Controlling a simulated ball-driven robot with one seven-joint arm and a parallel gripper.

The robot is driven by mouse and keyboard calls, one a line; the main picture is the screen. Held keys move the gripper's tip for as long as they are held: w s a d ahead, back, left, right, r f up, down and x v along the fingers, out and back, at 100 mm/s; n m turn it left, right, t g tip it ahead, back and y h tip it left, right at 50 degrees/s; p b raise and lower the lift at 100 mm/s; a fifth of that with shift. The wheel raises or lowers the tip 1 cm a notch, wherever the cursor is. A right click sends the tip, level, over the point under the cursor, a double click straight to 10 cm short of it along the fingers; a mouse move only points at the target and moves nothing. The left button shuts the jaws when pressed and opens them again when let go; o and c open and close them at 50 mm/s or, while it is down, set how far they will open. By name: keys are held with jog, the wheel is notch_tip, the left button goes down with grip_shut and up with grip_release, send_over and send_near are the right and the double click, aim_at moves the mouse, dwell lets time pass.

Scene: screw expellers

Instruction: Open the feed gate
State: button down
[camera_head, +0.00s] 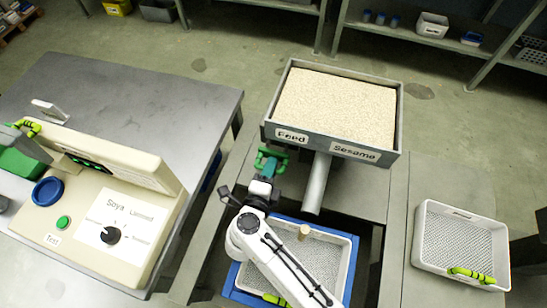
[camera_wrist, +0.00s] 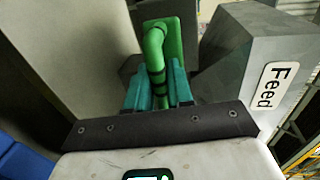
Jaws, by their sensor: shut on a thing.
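The feed hopper (camera_head: 340,105) is a grey box filled with pale grain, with labels reading Feed and Sesame on its front. The feed gate's green handle (camera_head: 272,155) stands at the hopper's front left, below the Feed label. In the wrist view the green handle (camera_wrist: 154,45) is a bent bar with black bands, with a green plate behind it. My gripper (camera_head: 266,169) is at the handle, its teal fingers (camera_wrist: 157,88) shut on the bar from both sides. The hopper's Feed label (camera_wrist: 273,85) is at the right there. The gate's opening is hidden.
A grey spout (camera_head: 316,185) slopes down from the hopper. A blue-rimmed tray (camera_head: 349,262) lies below, partly under my arm. A white mesh tray (camera_head: 460,245) with a green handle stands at the right. A beige machine with a dial (camera_head: 112,236) is on the left table.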

jog(key=shift+f+v, duration=0.2)
jog(key=shift+v, duration=0.85)
jog(key=c, duration=1.2)
grip_release()
jog(key=shift+o, duration=0.2)
jog(key=v, duration=1)
jog(key=shift+s+a+b, duration=0.15)
jog(key=shift+s+b, duration=0.2)
jog(key=shift+b, duration=0.05)
